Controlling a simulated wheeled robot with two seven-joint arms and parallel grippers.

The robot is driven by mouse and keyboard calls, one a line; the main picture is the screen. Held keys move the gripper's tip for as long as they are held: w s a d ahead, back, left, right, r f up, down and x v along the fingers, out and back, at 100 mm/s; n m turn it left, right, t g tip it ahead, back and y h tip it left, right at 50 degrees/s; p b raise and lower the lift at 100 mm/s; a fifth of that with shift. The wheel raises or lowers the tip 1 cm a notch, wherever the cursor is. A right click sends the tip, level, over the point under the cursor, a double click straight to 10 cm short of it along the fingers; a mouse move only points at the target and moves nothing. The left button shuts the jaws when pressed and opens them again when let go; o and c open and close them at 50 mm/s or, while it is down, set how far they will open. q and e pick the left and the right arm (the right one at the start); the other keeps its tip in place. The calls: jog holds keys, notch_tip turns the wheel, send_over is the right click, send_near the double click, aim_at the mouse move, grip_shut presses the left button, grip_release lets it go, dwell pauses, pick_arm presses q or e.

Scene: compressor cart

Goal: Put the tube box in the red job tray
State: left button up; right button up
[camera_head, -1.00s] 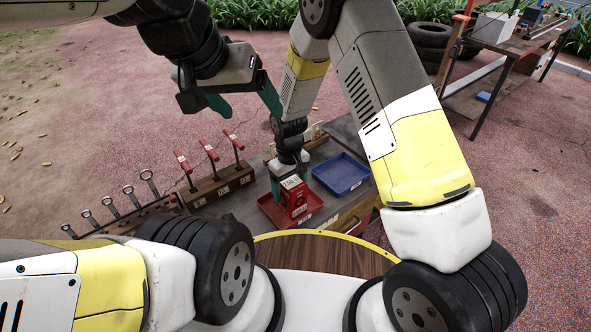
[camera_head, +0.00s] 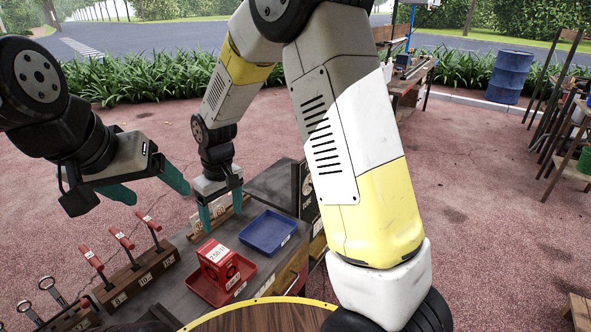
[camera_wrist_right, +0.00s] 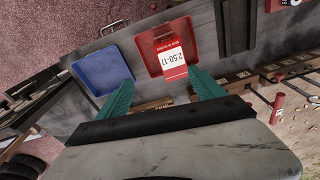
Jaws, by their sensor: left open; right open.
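The tube box (camera_head: 216,262) is red with a white label reading 2.50-17. It stands in the red job tray (camera_head: 243,286) on the cart top, and it also shows in the right wrist view (camera_wrist_right: 174,63) inside the red tray (camera_wrist_right: 156,36). My right gripper (camera_head: 222,218) is open and empty, behind the box and apart from it; its teal fingers (camera_wrist_right: 162,95) show in the right wrist view. My left gripper (camera_head: 156,195) is open and empty in the air at the left, away from the box.
A blue tray (camera_head: 268,233) sits right of the red tray. A wooden rack with red-handled tools (camera_head: 140,272) and wrenches (camera_head: 53,293) stand left. A round wooden surface (camera_head: 270,318) with a yellow rim is in front. A workbench and blue barrel (camera_head: 509,77) stand far off.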

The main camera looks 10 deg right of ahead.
jog(key=s+d+r+m+t+y, duration=0.1)
jog(key=s+d+r+m+t, duration=0.15)
jog(key=s+d+r, duration=0.45)
jog(key=s+d+r+m+t+y, duration=0.1)
jog(key=s+d+r+m, duration=0.2)
jog(key=d+r, duration=0.7)
jog(key=s+d+r+m+t, duration=0.1)
jog(key=s+d+r+t, duration=0.1)
jog(key=s, duration=0.5)
jog(key=shift+d+r+m+h, duration=0.35)
jog(key=shift+d+r, duration=0.35)
jog(key=shift+r, duration=0.25)
